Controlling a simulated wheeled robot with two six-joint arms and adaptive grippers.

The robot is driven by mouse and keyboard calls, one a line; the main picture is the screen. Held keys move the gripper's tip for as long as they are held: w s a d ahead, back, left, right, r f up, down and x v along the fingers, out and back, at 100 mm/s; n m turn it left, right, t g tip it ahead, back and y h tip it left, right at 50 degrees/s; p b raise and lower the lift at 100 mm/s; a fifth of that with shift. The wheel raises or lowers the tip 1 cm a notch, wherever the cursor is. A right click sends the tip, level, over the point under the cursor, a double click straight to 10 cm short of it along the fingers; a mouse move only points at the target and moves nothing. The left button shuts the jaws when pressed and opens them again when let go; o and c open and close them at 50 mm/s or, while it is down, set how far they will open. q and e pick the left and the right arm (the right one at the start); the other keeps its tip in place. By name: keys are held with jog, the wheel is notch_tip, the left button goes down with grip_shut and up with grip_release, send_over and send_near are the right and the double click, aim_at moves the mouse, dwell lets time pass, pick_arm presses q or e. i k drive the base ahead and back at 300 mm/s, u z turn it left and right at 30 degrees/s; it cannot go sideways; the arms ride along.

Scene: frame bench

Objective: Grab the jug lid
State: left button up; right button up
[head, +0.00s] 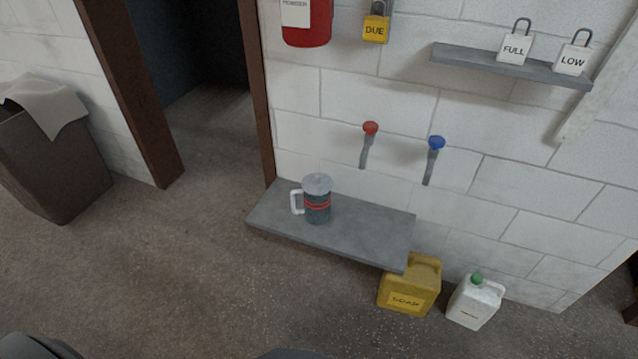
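The jug (317,209) is dark grey with red bands and a white handle on its left side. It stands upright on a grey wall shelf (365,235), left of the shelf's middle. The jug lid (317,184) is a light grey round disc lying on top of the jug. Neither of my grippers shows in the head view.
Red (370,128) and blue (436,142) taps stick out of the wall above the shelf. A yellow canister (410,287) and a white canister (474,302) stand on the floor at right. A bin (50,165) stands left.

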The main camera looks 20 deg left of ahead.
aim_at(316, 183)
jog(key=k, duration=0.65)
jog(key=z, duration=0.6)
jog(key=i, duration=0.8)
jog(key=z, duration=0.45)
jog(key=i, duration=1.1)
jog(key=u, duration=1.15)
jog(key=i, duration=0.45)
jog(key=u, duration=0.4)
